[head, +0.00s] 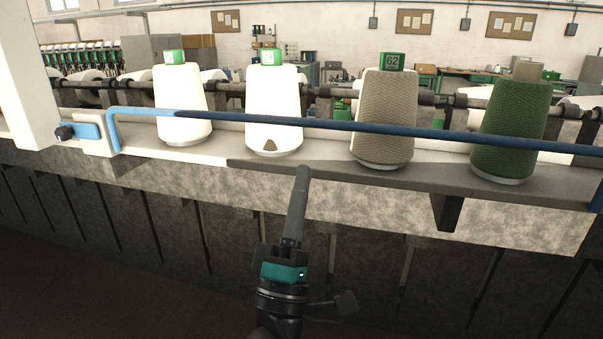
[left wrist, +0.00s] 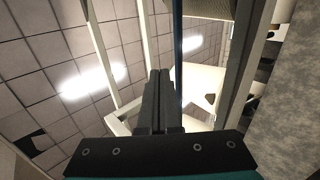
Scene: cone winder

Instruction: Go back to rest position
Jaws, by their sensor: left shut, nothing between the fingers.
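My left gripper (head: 302,174) comes up from the bottom middle in the head view. Its slim dark fingers are shut and empty, pointing up at the machine's front ledge (head: 130,146), apparently in front of or just below its edge. In the left wrist view the shut fingers (left wrist: 159,80) point up with the ceiling behind them. My right gripper is not in view.
Two white cones (head: 183,105) (head: 274,95), a grey-beige cone (head: 385,120) and a dark green cone (head: 509,130) stand along the ledge. A blue bar (head: 320,124) runs across in front of them. The dark machine front (head: 100,210) lies below.

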